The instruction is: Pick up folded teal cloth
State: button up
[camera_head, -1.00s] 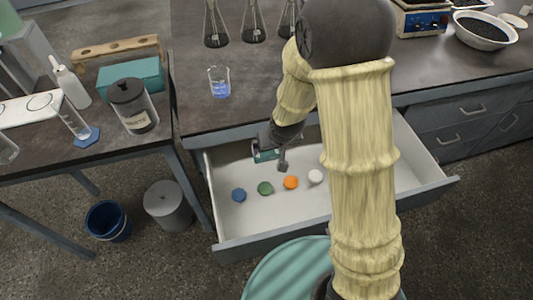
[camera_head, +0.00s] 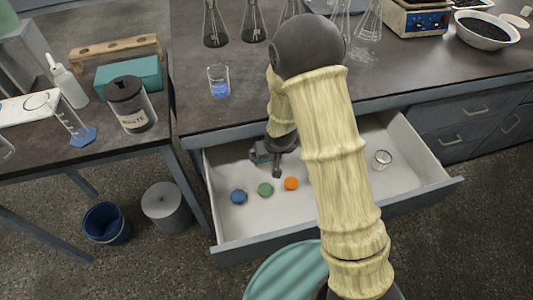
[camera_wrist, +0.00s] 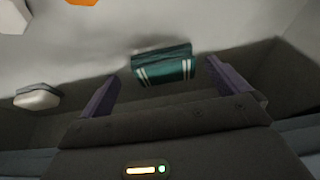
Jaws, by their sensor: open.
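The folded teal cloth (camera_wrist: 163,68) lies in the open drawer, with pale stripes near both ends of its near face. In the wrist view it sits between and just beyond the two purple-grey fingers of my gripper (camera_wrist: 163,82), with gaps at both sides. My gripper is open and empty. In the head view my gripper (camera_head: 268,162) is low in the drawer's back left part, and it and the wrist largely hide the cloth there. I cannot tell the exact height of the fingers over the drawer floor.
The drawer (camera_head: 240,225) also holds blue (camera_head: 238,196), green (camera_head: 265,189) and orange (camera_head: 291,183) discs and a small round container (camera_head: 382,159) at right. The bench edge overhangs the drawer's back. A beaker (camera_head: 219,82) stands on the bench above.

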jog(key=b+x, duration=0.1)
jog(key=x, duration=0.4)
jog(key=shift+w+a, duration=0.15)
jog(key=shift+a, duration=0.05)
jog(key=shift+r, duration=0.1)
jog(key=c, duration=0.7)
jog(key=shift+r, duration=0.1)
jog(key=shift+r, duration=0.3)
jog(key=r, duration=0.1)
jog(key=d+r+p, duration=0.1)
jog(key=r, duration=0.1)
jog(key=d, duration=0.5)
jog(key=w+d+p, duration=0.1)
jog(key=d, duration=1.1)
jog(key=shift+w+f+p, duration=0.15)
jog(key=shift+w+p, duration=0.1)
jog(key=shift+p, duration=0.1)
